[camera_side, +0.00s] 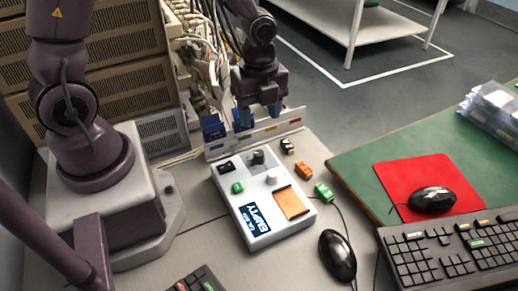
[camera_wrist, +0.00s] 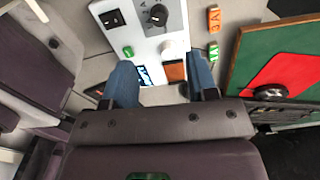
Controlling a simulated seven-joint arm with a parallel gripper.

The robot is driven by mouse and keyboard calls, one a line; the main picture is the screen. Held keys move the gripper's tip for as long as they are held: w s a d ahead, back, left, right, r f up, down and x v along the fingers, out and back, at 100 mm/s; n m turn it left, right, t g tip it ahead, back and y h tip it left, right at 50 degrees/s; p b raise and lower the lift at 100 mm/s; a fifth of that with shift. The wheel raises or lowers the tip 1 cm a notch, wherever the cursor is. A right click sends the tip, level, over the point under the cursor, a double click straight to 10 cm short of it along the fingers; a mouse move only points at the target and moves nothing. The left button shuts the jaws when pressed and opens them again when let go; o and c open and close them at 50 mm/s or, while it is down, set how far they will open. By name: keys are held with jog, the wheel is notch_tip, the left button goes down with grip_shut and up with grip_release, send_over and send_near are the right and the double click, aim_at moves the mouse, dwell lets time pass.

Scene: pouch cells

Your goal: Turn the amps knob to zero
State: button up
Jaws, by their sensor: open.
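The white control box (camera_side: 262,213) lies on the bench. A black knob (camera_side: 258,157) stands near its far end, and the wrist view shows this knob (camera_wrist: 157,14) with "A" lettering beside it. Its exact setting is too small to read. A white knob (camera_side: 272,178) sits nearer the middle; the wrist view shows it partly between the fingers (camera_wrist: 168,50). My gripper (camera_side: 259,118) is open and empty, with blue fingers pointing down, above the far end of the box in the side view. In the wrist view, my gripper (camera_wrist: 160,63) shows its two fingers apart.
The box also has a black switch (camera_side: 226,167), a green button (camera_side: 237,188), a copper-coloured panel (camera_side: 291,203) and a display (camera_side: 256,220). Small cells, including a green one (camera_side: 324,192) and an orange one (camera_side: 304,170), lie to its right. A black mouse (camera_side: 338,256) is nearby.

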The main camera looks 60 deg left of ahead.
aim_at(259, 153)
notch_tip(259, 153, down, 11)
dwell(0.3)
jog(key=c, duration=0.9)
jog(key=shift+c, duration=0.2)
